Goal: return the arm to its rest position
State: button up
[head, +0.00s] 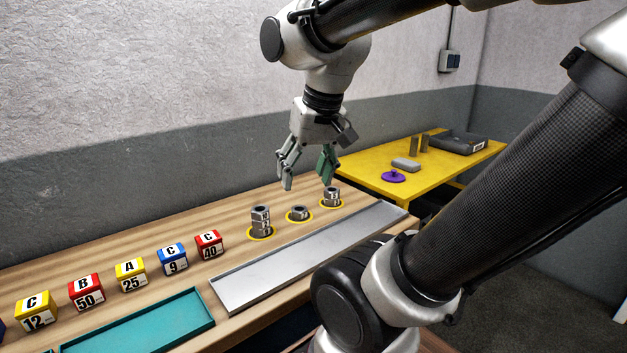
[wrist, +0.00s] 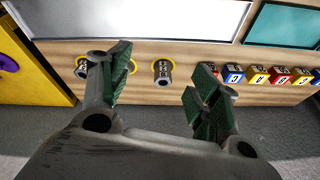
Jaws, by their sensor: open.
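My gripper (head: 307,185) hangs from my arm above the back of the wooden bench, fingers pointing down, spread wide. Nothing is between them. Below it stand metal hex nuts on three yellow rings: a taller stack (head: 260,221) at left, a low nut (head: 299,213) in the middle and a short stack (head: 332,197) at right. The fingertips are apart from the nuts in the head view. In the wrist view the open gripper (wrist: 160,80) shows both fingers, and the taller stack (wrist: 162,73) appears between them; the left finger partly covers the middle ring.
The wooden bench (head: 180,238) also holds a grey metal tray (head: 300,262), a teal tray (head: 140,325) and a row of lettered blocks (head: 131,275). A yellow table (head: 365,165) stands behind at right with a purple knobbed disc (head: 393,176). A wall is close behind the bench.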

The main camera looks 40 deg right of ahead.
jog(key=s+n, duration=0.1)
jog(key=s+f+n, duration=0.1)
jog(key=n, duration=0.1)
jog(key=shift+s+t, duration=0.4)
